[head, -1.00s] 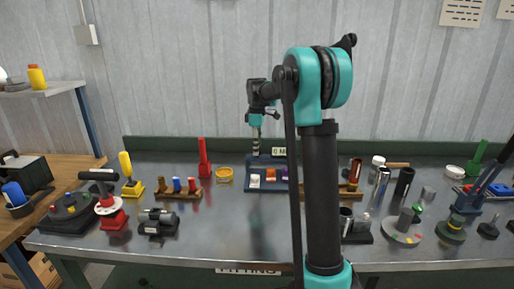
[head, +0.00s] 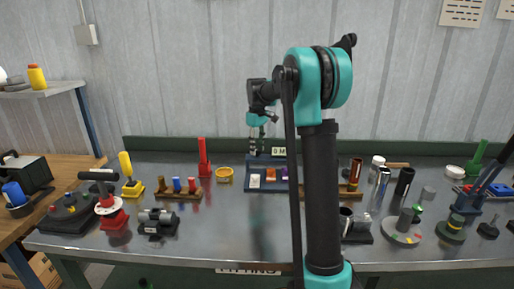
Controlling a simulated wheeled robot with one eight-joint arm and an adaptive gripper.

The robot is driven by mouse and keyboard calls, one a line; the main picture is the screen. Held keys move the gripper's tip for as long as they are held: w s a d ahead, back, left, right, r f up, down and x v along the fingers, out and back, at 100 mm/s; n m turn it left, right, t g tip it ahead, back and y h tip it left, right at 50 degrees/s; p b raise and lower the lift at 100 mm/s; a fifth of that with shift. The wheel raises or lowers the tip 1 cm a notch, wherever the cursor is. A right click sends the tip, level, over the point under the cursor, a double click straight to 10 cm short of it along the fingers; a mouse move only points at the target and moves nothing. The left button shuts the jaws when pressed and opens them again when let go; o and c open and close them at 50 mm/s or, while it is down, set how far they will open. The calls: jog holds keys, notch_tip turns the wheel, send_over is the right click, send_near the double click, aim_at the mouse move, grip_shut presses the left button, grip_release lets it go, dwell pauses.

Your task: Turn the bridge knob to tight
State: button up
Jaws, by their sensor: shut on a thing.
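My gripper (head: 258,146) points down at the back left of a blue stand (head: 268,188), in the middle of the bench in the head view. It is shut on a small part there, which I take to be the bridge knob; the fingers hide most of it. The knob's marks and its setting are too small to read. A white sign (head: 279,151) stands at the back of the stand, just right of the gripper, partly cut off by my arm. White, orange and purple blocks sit on the stand's front.
A brown rack (head: 178,194) with coloured pegs is nearer. Cylinders and round bases crowd the right. The metal bench (head: 245,230) is clear in front of the stand.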

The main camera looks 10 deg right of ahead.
aim_at(257, 149)
jog(key=m, duration=1.2)
dwell(0.7)
jog(key=o, duration=1.1)
jog(key=shift+o, duration=0.2)
jog(key=shift+r, duration=0.1)
notch_tip(257, 149, up, 12)
